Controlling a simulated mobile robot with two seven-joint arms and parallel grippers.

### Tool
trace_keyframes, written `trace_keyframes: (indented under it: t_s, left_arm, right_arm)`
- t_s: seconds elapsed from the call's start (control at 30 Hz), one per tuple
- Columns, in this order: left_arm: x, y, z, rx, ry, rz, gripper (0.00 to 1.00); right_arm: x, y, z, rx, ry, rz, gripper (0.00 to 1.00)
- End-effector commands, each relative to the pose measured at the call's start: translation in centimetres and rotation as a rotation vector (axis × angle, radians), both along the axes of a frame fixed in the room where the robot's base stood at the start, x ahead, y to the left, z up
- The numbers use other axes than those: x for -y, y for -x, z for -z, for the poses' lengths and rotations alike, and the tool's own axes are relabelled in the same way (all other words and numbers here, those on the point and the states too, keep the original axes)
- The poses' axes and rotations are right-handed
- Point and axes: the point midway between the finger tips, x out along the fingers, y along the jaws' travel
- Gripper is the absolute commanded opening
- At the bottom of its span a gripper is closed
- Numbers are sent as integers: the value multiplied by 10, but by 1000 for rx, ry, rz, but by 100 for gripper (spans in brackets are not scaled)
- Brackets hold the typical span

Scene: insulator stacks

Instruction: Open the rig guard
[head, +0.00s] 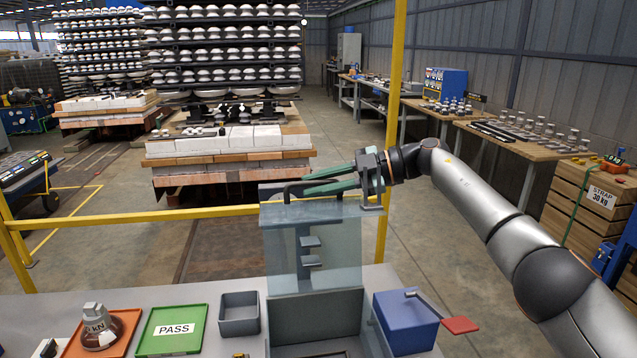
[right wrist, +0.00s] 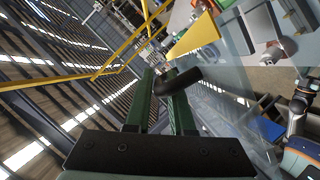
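The rig guard (head: 335,245) is a clear bluish panel. It stands upright above the grey rig box (head: 318,318), and brackets show through it. Its dark handle (head: 291,189) is at the top edge and also shows in the right wrist view (right wrist: 180,80). My right gripper (head: 325,182) reaches in from the right at the guard's top. Its green fingers lie along both sides of the handle and appear closed on it; the fingers partly hide the handle. My left gripper is not seen in the head view.
On the bench are a blue block (head: 405,320) with a red paddle (head: 460,325), a grey bin (head: 239,314), a green PASS tray (head: 172,330) and an orange tray (head: 68,350) holding an insulator (head: 97,328). A yellow rail (head: 150,214) and post (head: 393,100) stand behind the bench.

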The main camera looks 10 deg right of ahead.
Motion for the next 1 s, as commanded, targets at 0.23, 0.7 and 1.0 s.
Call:
trace_keyframes:
  t_s: [0.23, 0.7, 1.0]
  left_arm:
    - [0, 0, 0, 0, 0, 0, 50]
    - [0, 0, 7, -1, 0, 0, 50]
    - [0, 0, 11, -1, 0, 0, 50]
  right_arm:
    - [0, 0, -1, 0, -2, -1, 45]
    - [33, 7, -10, 1, -2, 3, 45]
    - [92, 21, -29, 1, -4, 3, 45]
